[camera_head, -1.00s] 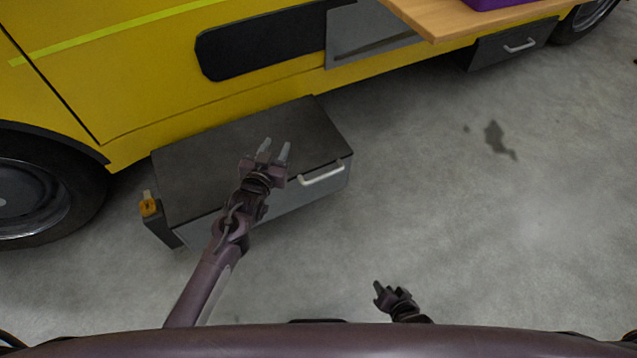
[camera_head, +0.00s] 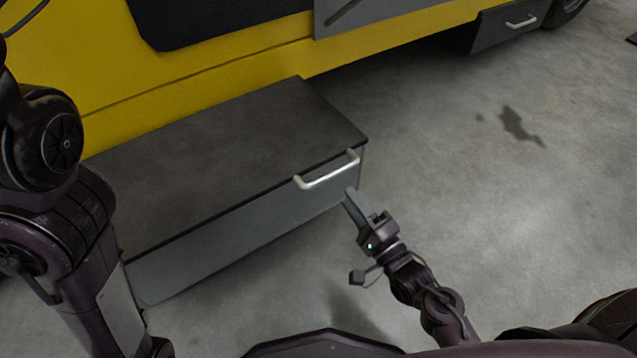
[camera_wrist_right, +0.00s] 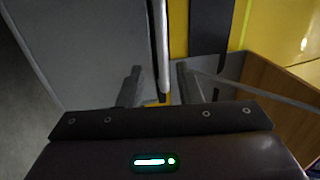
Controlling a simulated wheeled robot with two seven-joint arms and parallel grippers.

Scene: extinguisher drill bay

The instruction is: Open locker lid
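The locker is a grey box with a dark flat lid (camera_head: 220,165), which lies shut. A pale bar handle (camera_head: 327,171) sits at the lid's front right edge. My right gripper (camera_head: 351,202) is open and empty, just below and in front of the handle. In the right wrist view the handle bar (camera_wrist_right: 160,45) lines up between the two spread fingers, end-on to the camera's up-down direction. I cannot tell if it touches them. My left arm shows at the left edge and hides the locker's left end; its gripper is out of view.
The yellow vehicle (camera_head: 215,75) stands right behind the locker. A second grey drawer box (camera_head: 508,28) with a handle is under it at the back right. The concrete floor to the right is clear except for a dark stain (camera_head: 518,125).

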